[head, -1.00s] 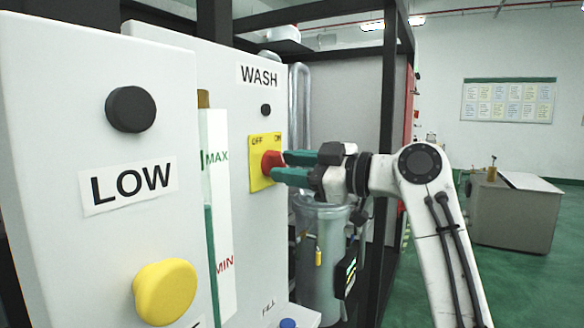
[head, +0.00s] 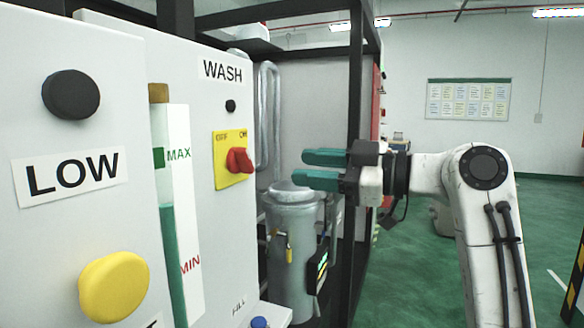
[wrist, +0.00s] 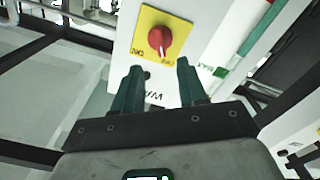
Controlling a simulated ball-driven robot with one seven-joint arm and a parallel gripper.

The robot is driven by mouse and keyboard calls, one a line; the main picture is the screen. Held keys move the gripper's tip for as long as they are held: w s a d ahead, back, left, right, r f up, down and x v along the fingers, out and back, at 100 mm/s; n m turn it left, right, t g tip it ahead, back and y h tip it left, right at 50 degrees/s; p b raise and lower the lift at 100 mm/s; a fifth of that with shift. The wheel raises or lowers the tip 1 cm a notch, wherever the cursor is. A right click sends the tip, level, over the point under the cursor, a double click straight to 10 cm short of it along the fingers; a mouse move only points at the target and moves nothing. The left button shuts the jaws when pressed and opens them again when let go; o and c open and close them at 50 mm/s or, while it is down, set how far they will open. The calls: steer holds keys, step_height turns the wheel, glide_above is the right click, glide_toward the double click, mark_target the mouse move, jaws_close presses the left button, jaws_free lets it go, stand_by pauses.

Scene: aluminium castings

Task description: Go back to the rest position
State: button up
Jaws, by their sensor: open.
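My gripper (head: 306,168) is open and empty in the head view, its two green fingers pointing left. It is apart from the red rotary knob (head: 239,161), which sits on a yellow plate (head: 222,176) marked OFF and ON under the WASH label. In the wrist view the red knob (wrist: 160,40) lies beyond the tips of my gripper (wrist: 160,75), with clear space between. The knob's handle is turned at an angle in the head view.
A metal canister (head: 293,250) stands behind and below my gripper. Green floor (head: 410,270) is free at right.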

steer(key=shift+s+d, duration=0.1)
steer(key=shift+d, duration=0.15)
